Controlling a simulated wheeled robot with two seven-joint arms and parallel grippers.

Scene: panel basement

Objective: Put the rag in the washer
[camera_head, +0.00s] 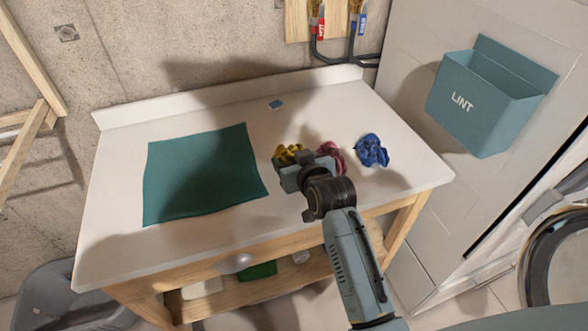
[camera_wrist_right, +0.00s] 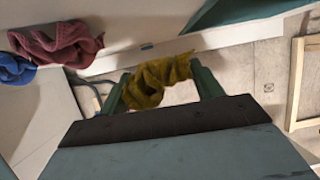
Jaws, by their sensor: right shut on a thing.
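A yellow rag (camera_head: 288,154) shows just beyond my right gripper (camera_head: 288,170) in the head view, over the front half of the white table. In the right wrist view the yellow rag (camera_wrist_right: 158,80) is bunched between the two green fingers, and the gripper is shut on it. A dark red rag (camera_head: 332,157) and a blue rag (camera_head: 371,151) lie crumpled on the table to the right; the gripper partly hides the red one. A round, grey-rimmed opening (camera_head: 538,262), apparently the washer's, is cut off at the right edge. My left gripper is not in view.
A teal mat (camera_head: 203,180) covers the left part of the white table (camera_head: 320,105). A teal LINT bin (camera_head: 476,104) is mounted on the right wall. Hoses (camera_head: 352,40) hang behind the table. A grey tub (camera_head: 62,298) stands at lower left.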

